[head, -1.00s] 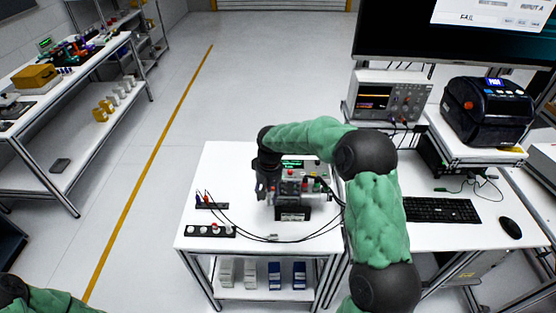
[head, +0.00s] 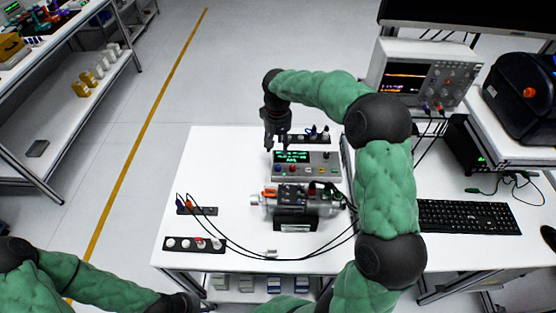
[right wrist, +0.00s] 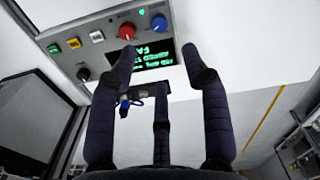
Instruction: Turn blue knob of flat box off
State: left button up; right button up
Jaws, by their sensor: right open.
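The flat box (head: 326,172) is a light grey control box with a green-text display, lying on the white table behind a motor unit. Its blue knob (head: 278,169) is at the front left, beside a red knob (head: 292,169). In the right wrist view the blue knob (right wrist: 159,23) is at the top, right of the large red knob (right wrist: 127,31). My right gripper (head: 276,147) is open and empty above the box's back left edge, apart from the knob. Its fingers (right wrist: 160,55) frame the display in the wrist view. My left gripper (head: 182,303) is partly cut off at the bottom edge.
A silver motor unit (head: 296,201) with cables stands in front of the box. Dark strips with small parts lie at front left (head: 195,245) and behind the box (head: 302,139). An oscilloscope (head: 424,75) and keyboard (head: 468,216) are to the right. The table's left side is fairly clear.

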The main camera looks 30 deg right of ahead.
aim_at(278, 166)
notch_tip(278, 166, down, 11)
jog(key=shift+s+r+b, duration=0.1)
jog(key=shift+r+b, duration=0.1)
jog(key=shift+b, duration=0.9)
